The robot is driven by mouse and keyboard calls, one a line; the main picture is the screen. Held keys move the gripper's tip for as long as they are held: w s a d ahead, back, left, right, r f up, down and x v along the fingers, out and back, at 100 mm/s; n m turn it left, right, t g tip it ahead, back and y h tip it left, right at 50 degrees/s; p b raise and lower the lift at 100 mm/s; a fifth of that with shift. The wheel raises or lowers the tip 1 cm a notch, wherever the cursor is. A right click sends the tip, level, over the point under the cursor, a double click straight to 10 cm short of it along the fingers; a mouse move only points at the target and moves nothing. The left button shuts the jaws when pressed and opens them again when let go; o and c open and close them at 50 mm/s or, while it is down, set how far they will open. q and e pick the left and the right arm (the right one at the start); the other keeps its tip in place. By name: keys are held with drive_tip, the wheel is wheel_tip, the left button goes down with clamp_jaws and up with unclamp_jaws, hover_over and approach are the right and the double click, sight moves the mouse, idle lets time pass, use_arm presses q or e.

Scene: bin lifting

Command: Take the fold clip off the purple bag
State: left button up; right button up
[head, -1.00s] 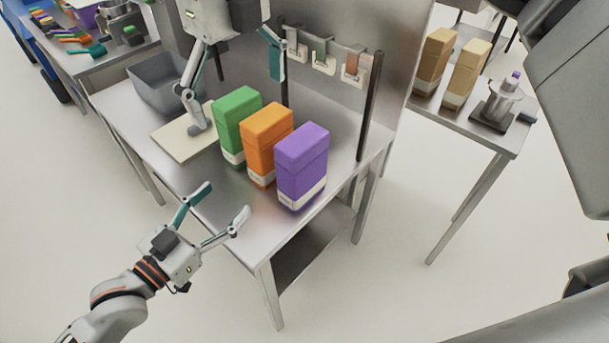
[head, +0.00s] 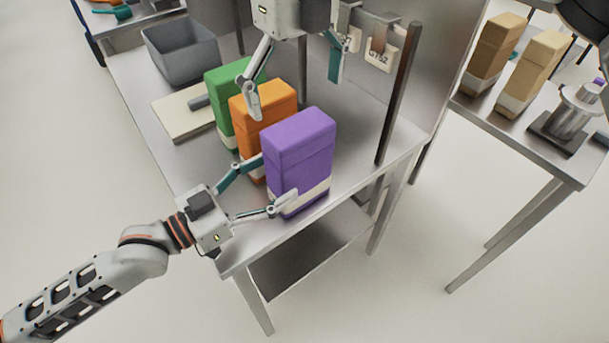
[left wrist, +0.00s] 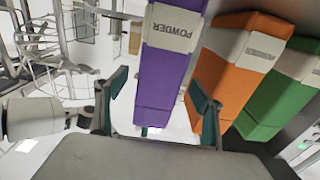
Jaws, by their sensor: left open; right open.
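The purple bag (head: 300,150) stands upright at the table's near edge, with a white band low on it. The left wrist view shows the bag (left wrist: 163,75) with its POWDER label upside down. No fold clip is discernible on it. My left gripper (head: 268,180) is open at the bag's lower part, one finger beside its left edge and the other across its front. In the left wrist view the fingers (left wrist: 158,92) lie either side of it; I cannot tell if they touch.
The orange bag (head: 262,108) and green bag (head: 222,82) stand close behind the purple one. A board (head: 185,112) and grey bin (head: 182,55) lie further back. Tan bags (head: 530,72) stand on another table.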

sight(299, 163)
use_arm(q)
drive_tip(key=shift+x, duration=3.55)
drive_tip(key=shift+r, duration=0.1)
drive_tip(key=c, duration=1.7)
use_arm(e)
drive_tip(key=shift+s+d+r+t, duration=0.15)
drive_tip(key=shift+d+r+t, duration=0.2)
drive_tip(key=shift+d+t, duration=0.05)
drive_tip(key=s+d+r+t+y, duration=0.2)
drive_tip(key=s+r+t+y, duration=0.1)
drive_tip(key=x, duration=1.2)
drive_tip(key=shift+s+d+f, duration=0.1)
drive_tip(key=shift+s+f, duration=0.15)
drive_tip(key=shift+s, duration=0.05)
